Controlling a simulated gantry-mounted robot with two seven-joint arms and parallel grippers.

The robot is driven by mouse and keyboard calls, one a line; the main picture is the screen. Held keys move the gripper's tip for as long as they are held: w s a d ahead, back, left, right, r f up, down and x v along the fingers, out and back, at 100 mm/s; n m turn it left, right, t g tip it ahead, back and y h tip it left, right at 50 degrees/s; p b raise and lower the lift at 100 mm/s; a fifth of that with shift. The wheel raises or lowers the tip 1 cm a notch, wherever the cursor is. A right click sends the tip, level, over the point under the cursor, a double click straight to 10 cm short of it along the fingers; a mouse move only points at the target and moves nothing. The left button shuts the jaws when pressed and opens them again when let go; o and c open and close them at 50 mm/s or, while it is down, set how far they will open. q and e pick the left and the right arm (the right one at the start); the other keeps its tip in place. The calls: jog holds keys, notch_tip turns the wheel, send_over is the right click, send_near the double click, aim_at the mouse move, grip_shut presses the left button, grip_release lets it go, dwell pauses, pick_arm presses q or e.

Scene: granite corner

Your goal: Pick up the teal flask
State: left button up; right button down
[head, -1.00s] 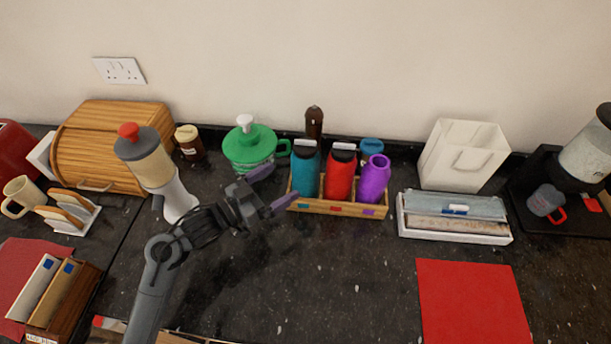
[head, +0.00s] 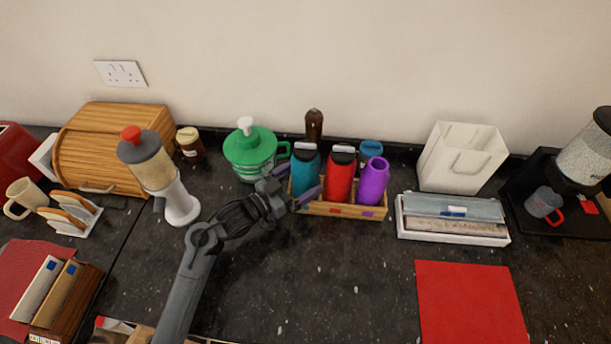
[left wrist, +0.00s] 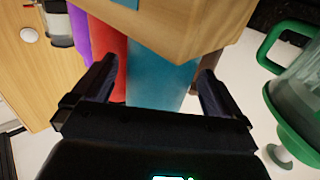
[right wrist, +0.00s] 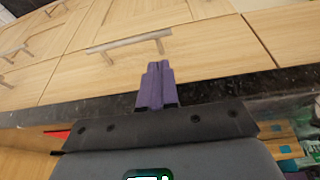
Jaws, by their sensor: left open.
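The teal flask (head: 305,168) stands upright in the left slot of a wooden rack (head: 335,210), with a dark and white lid. The red flask (head: 339,178) and purple flask (head: 373,182) stand to its right. My left gripper (head: 293,182) is open at the teal flask, one finger behind and one in front. In the left wrist view the teal flask (left wrist: 158,82) fills the gap between the open fingers of the left gripper (left wrist: 157,75); contact cannot be told. My right gripper (right wrist: 157,75) shows its purple fingers together, empty, before wooden cabinet fronts.
A green-lidded jug (head: 251,148) stands close left of the rack, and a brown bottle (head: 314,125) and a blue-lidded jar (head: 371,150) behind it. A white-and-beige dispenser (head: 160,175) stands left of my left arm. Counter is clear in front of the rack.

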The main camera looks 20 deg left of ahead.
pick_arm(q)
jog(key=shift+w+d, duration=0.1)
jog(key=shift+w, duration=0.05)
jog(key=c, duration=1.3)
jog(key=shift+c, duration=0.2)
jog(key=shift+r, duration=0.25)
